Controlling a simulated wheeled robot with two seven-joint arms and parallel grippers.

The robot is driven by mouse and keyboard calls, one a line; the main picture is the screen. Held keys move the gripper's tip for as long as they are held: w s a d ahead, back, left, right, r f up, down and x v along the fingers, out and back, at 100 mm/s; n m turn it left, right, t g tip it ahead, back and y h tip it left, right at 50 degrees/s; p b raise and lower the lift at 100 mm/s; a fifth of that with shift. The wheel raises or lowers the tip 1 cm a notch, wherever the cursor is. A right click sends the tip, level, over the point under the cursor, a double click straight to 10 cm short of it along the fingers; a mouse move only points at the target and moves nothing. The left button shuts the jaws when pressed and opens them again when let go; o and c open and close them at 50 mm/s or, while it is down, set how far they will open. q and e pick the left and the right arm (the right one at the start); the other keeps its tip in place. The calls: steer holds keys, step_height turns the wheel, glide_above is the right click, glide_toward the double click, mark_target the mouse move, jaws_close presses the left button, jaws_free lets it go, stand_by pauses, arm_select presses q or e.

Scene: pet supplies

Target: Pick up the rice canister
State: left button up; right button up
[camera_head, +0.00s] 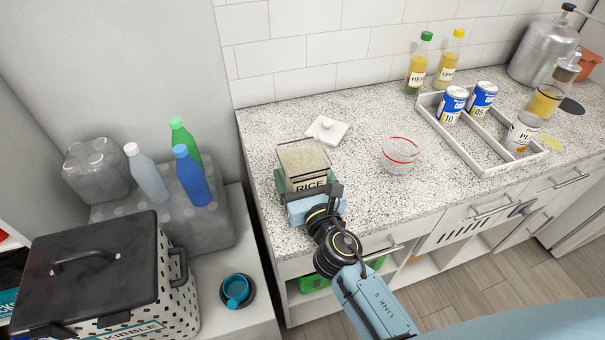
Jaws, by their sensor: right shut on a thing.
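The rice canister (302,158) is a clear square container with pale grains inside and a "RICE" label. It stands upright on the speckled counter (360,190) near its left end. My right gripper (312,196) is at the canister's front side and is shut on it; its fingers partly cover the lower front below the label. Whether the canister's base touches the counter is hidden. A white square lid with a knob (327,129) lies on the counter just behind the canister. My left gripper is not in view.
A glass bowl with a red rim (400,155) stands to the right of the canister. A white divided tray (482,150) holds cans and a jar farther right. Two bottles (418,65) stand at the wall. A kibble bin (105,275) and several bottles (192,175) are at the left.

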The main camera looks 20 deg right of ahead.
mark_target(303, 139)
arm_select(q)
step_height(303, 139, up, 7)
steer(key=p, duration=0.7)
arm_select(e)
step_height(303, 139, up, 10)
arm_select(q)
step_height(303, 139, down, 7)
steer(key=b, duration=0.7)
arm_select(e)
steer(key=s+d+f, duration=0.1)
steer(key=s+d, duration=0.4)
steer(key=d, duration=0.2)
steer(key=shift+s+h, duration=0.25)
steer(key=shift+h, duration=0.05)
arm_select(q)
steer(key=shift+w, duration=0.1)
arm_select(e)
steer(key=shift+r, duration=0.1)
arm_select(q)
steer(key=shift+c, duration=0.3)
